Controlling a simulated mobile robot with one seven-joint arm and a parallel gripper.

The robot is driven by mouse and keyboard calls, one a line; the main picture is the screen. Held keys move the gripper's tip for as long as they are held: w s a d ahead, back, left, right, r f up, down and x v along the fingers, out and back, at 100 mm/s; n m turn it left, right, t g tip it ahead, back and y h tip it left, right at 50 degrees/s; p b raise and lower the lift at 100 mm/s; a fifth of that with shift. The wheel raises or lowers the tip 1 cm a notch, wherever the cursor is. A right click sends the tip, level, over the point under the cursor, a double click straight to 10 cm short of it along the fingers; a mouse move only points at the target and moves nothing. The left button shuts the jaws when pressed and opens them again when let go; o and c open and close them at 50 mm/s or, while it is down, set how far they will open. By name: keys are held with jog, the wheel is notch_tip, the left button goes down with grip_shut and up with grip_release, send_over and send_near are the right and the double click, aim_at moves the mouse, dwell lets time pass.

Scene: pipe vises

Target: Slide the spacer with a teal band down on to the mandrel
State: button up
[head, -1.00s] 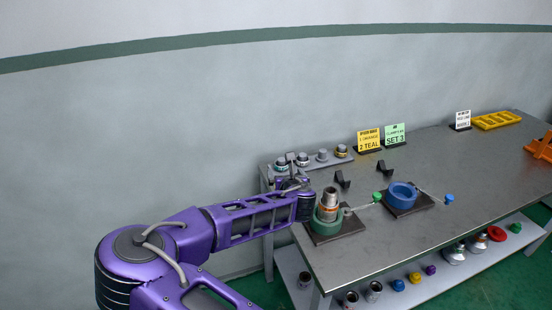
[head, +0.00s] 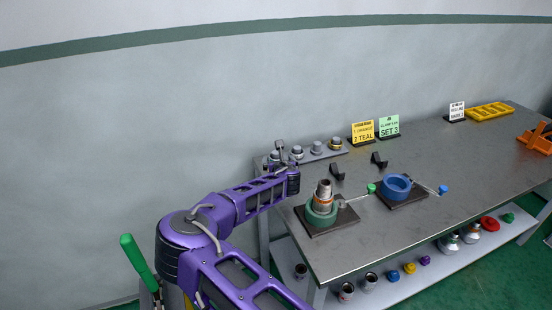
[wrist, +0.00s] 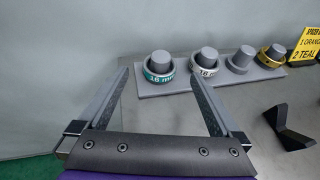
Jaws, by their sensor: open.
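The spacer with a teal band (wrist: 158,72) sits on the leftmost post of a grey rack; its band reads "16 m", the rest hard to read. In the head view my gripper partly covers that end of the rack. My gripper (wrist: 160,76) is open and empty, its fingertips on either side of the teal spacer in the wrist picture; whether they are level with it I cannot tell. In the head view my gripper (head: 284,152) is at the table's far left corner. The mandrel (head: 325,184) stands upright in a green vise (head: 320,217), with an orange-banded spacer (head: 323,201) around it.
The rack (wrist: 150,90) also holds a white-banded spacer (wrist: 205,72), a bare post and a yellow-banded spacer (wrist: 271,56). A yellow sign (head: 363,132) reads "2 TEAL". A blue vise (head: 397,187) and black V-shaped rests (head: 337,172) stand on the table.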

aim_at(276, 158)
jog(key=shift+f+x, duration=0.15)
jog(key=shift+x, duration=1.15)
jog(key=shift+f+x, duration=0.15)
jog(key=shift+x, duration=1.1)
jog(key=shift+s, duration=0.15)
jog(key=c, duration=1.4)
